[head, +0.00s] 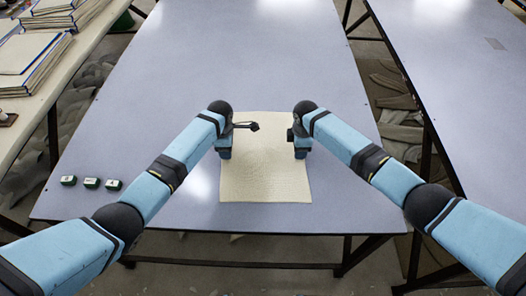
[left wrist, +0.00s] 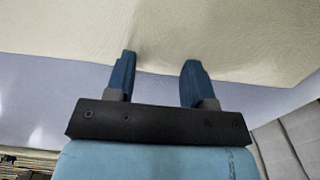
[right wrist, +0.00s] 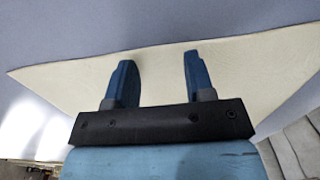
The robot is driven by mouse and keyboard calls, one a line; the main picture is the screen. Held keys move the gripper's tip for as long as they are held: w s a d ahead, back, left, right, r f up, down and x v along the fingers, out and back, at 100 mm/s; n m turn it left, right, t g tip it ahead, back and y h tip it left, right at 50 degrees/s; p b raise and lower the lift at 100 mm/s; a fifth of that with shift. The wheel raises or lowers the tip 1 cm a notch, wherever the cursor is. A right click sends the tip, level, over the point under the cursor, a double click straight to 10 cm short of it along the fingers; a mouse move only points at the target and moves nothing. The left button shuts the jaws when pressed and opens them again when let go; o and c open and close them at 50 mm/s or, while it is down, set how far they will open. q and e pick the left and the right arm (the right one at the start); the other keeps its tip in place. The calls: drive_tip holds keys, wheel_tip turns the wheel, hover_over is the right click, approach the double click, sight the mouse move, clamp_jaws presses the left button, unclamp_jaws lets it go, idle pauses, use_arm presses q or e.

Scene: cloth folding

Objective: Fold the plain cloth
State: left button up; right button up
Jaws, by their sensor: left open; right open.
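The plain cream cloth (head: 262,178) lies flat and spread out on the grey-blue table, near its front edge. My left gripper (head: 224,155) is open at the cloth's left edge. In the left wrist view its fingers (left wrist: 160,72) are apart and overlap the cloth's edge (left wrist: 230,35), with a slight crease near one fingertip. My right gripper (head: 302,153) is open at the cloth's right side. In the right wrist view its fingers (right wrist: 158,65) are apart over the cloth (right wrist: 240,75). The head view hides both fingertips behind the arms, and I cannot tell whether they touch the cloth.
Several small dark green blocks (head: 91,183) sit on the table (head: 160,90) at the front left. The table behind the cloth is clear. A side table (head: 80,45) with stacked boards (head: 30,60) stands at left; another table (head: 465,80) stands at right.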

use_arm(q)
drive_tip(key=shift+f, duration=0.1)
use_arm(e)
drive_tip(key=shift+f, duration=0.1)
use_arm(q)
drive_tip(key=shift+f, duration=0.2)
use_arm(e)
drive_tip(key=shift+f, duration=0.15)
use_arm(q)
drive_tip(key=shift+r, duration=0.15)
drive_tip(key=shift+c, duration=0.8)
use_arm(e)
drive_tip(key=shift+c, duration=0.8)
use_arm(q)
clamp_jaws()
use_arm(e)
clamp_jaws()
